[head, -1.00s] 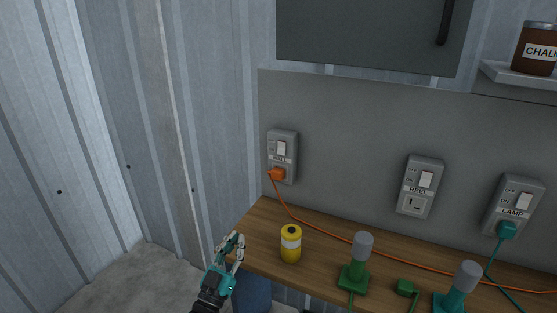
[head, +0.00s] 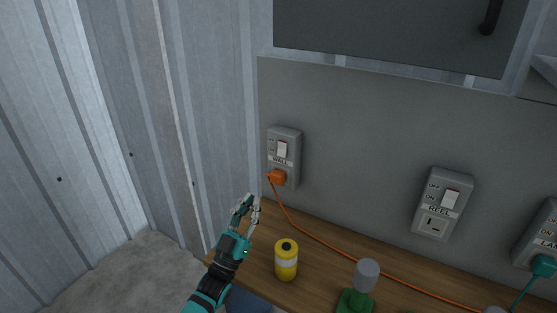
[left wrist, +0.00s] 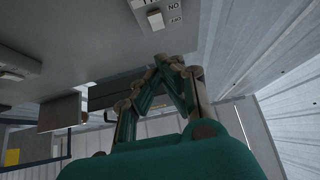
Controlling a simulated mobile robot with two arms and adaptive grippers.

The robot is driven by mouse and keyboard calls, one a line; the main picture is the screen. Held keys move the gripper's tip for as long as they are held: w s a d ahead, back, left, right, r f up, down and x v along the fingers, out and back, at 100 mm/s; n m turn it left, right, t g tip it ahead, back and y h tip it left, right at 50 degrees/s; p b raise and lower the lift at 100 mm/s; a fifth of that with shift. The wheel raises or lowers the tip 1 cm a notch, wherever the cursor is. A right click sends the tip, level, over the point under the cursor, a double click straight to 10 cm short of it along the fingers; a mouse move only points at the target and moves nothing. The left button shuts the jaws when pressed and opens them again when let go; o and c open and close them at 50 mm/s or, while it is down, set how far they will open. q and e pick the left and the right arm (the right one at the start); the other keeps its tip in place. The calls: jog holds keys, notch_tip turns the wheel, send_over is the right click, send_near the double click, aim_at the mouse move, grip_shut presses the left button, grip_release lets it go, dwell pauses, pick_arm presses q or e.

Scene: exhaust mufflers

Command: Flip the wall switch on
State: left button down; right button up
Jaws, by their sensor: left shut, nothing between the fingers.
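The wall switch is a white rocker (head: 282,149) on a grey box (head: 294,160) marked WALL, mounted on the grey back panel. An orange plug (head: 277,177) sits in the lower part of that box. I cannot tell which way the rocker is set. My left gripper (head: 251,203) is shut and empty, below and a little left of the box, apart from it. In the left wrist view the closed fingertips (left wrist: 171,62) point up toward a white rocker (left wrist: 155,20) on a box at the top edge. My right gripper is not in view.
A yellow can (head: 286,262) and a green thing with a grey top (head: 360,287) stand on the wooden bench (head: 327,272). An orange cord (head: 345,248) runs across it. The REEL box (head: 441,204) is on the right. A dark cabinet (head: 390,30) hangs above.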

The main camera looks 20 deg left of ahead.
pick_arm(q)
jog(key=p, duration=0.1)
send_near(284, 146)
notch_tip(284, 146, up, 3)
jog(key=w+b, duration=0.3)
jog(key=w, duration=0.1)
jog(key=shift+d, duration=0.1)
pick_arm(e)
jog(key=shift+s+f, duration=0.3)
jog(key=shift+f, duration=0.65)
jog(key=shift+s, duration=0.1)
